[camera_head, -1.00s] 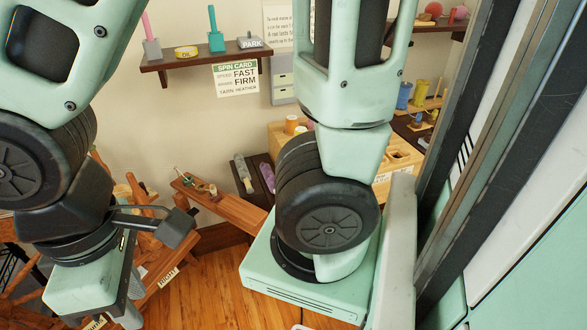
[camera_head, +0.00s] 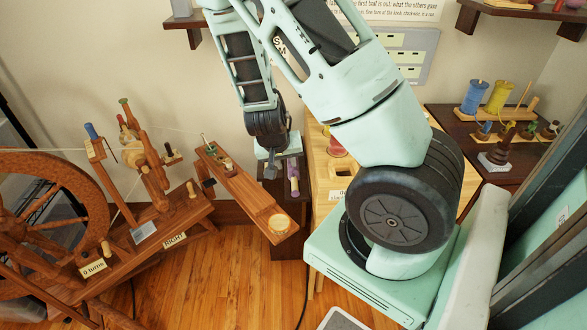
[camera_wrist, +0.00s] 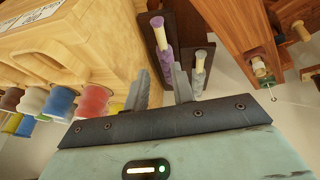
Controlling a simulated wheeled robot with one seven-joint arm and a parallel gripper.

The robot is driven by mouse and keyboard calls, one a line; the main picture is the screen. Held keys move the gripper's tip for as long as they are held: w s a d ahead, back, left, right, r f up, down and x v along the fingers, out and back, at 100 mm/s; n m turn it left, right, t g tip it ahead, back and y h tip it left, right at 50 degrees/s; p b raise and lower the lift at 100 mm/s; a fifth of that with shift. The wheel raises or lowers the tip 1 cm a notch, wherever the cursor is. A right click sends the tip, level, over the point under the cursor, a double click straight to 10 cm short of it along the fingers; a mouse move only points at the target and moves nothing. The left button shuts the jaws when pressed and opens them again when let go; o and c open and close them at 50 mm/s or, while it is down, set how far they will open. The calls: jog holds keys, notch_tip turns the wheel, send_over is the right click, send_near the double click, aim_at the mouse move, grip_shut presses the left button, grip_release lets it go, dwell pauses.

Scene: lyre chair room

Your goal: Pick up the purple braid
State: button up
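The purple braid (camera_head: 293,177) stands on a dark wooden stand in the head view, just right of my gripper (camera_head: 270,172). The fingers are apart and nothing is visibly held. I cannot tell how far beyond the fingers the braid is. A grey braid (camera_wrist: 200,65) is beside it, right of the fingers in the wrist view. My gripper mostly hides the grey braid in the head view.
A spinning wheel (camera_head: 60,210) with a long wooden arm (camera_head: 245,190) stands at left. A light wooden box (camera_head: 325,185) is close on the right. A dark table (camera_head: 460,125) with spools is farther right.

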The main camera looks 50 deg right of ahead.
jog(key=b, duration=0.2)
send_over(294, 183)
jog(key=a, duration=0.3)
jog(key=f, duration=0.6)
jog(key=s+f, duration=0.1)
jog(key=f, duration=0.2)
jog(key=shift+d, duration=0.1)
jog(key=shift+x, duration=3.05)
jog(key=shift+w, duration=0.15)
jog(key=shift+r, duration=0.1)
grip_shut()
